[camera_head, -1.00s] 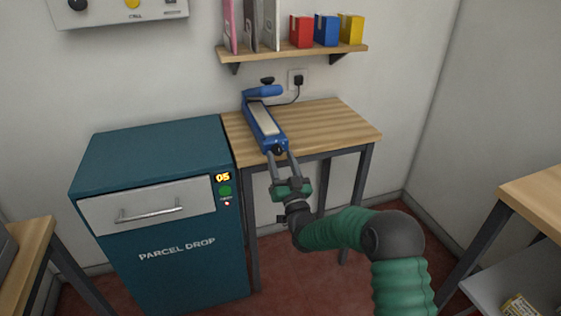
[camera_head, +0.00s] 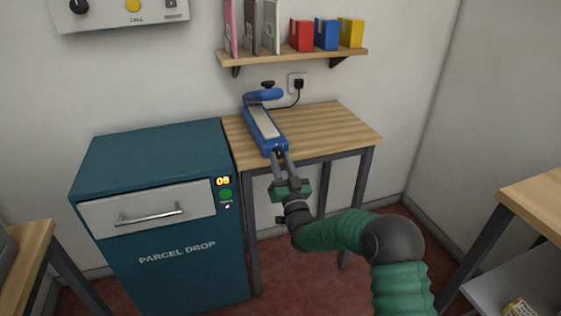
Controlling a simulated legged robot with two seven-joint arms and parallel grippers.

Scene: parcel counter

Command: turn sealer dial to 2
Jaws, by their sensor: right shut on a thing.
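The blue sealer (camera_head: 263,126) with a pale top strip sits on the small wooden table, its narrow front end at the table's front edge. Its dial (camera_head: 279,151) is a small dark knob on that front end, mostly hidden by my fingers. My right gripper (camera_head: 281,158) reaches up from below right, and its two grey fingers are shut on the dial. The dial's setting and markings are too small to read. My left gripper is not in view.
The teal parcel drop cabinet (camera_head: 160,210) stands close on the left of the table (camera_head: 325,130). A shelf (camera_head: 290,56) with folders and coloured boxes hangs above. A black cord runs from the sealer to a wall socket. The table's right half is clear.

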